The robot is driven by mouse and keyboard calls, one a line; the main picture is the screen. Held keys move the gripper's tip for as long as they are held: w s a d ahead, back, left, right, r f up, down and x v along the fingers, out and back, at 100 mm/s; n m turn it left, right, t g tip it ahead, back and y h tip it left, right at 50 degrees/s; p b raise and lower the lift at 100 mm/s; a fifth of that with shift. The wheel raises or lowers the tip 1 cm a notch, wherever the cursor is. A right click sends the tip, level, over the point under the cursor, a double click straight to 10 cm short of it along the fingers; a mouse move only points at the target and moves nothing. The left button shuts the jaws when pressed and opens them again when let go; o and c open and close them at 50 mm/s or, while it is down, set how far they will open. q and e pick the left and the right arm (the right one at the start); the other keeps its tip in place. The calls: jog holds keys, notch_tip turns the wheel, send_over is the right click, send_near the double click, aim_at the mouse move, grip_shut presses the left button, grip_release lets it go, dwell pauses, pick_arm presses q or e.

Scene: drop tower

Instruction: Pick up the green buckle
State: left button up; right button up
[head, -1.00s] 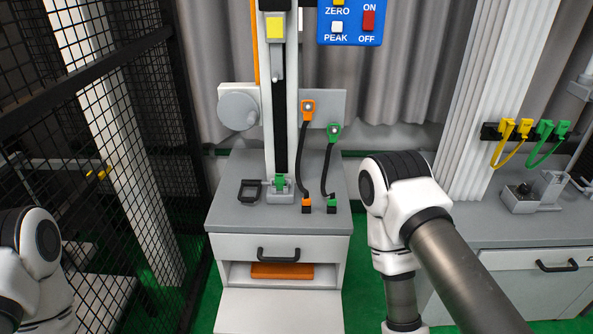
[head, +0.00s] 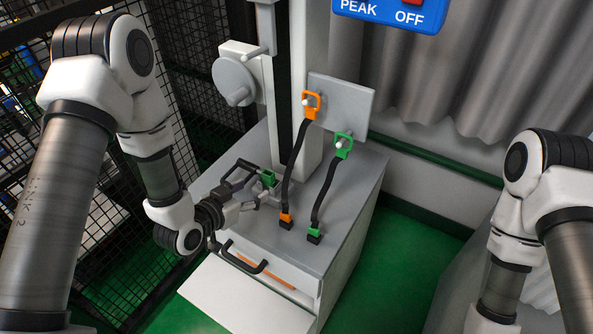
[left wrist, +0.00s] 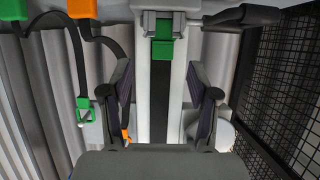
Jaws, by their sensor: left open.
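A green piece (head: 268,177) sits at the foot of the tower on the grey cabinet top. It also shows in the left wrist view (left wrist: 163,47), between and beyond my fingers. My left gripper (head: 252,193) is open and empty, low over the cabinet top, close to this piece. Its fingers (left wrist: 164,85) stand on either side of the tower's dark rail in the left wrist view. A green ring (head: 344,145) hangs on a peg, and its black strap runs down to a green-topped block (head: 314,232). My right gripper is out of view.
An orange ring (head: 311,103) hangs beside the green one, its strap ending at an orange block (head: 286,220). A black frame (head: 237,172) lies by the tower, partly behind my gripper. A drawer handle (head: 245,257) juts out below. Black mesh fencing (head: 190,105) stands at left.

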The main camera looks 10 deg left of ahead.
aim_at(266, 177)
pick_arm(q)
jog(key=x, duration=0.2)
jog(key=p+x, duration=0.1)
jog(key=x, duration=0.1)
jog(key=r+x, duration=0.1)
jog(key=x, duration=0.1)
jog(key=shift+w+f, duration=0.2)
jog(key=shift+w, duration=0.3)
jog(key=shift+a, duration=0.15)
jog(key=c, duration=1)
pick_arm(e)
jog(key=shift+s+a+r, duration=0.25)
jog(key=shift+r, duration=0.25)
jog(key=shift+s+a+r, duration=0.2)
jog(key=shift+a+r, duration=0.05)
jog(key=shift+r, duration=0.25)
pick_arm(q)
jog(key=shift+c, duration=0.4)
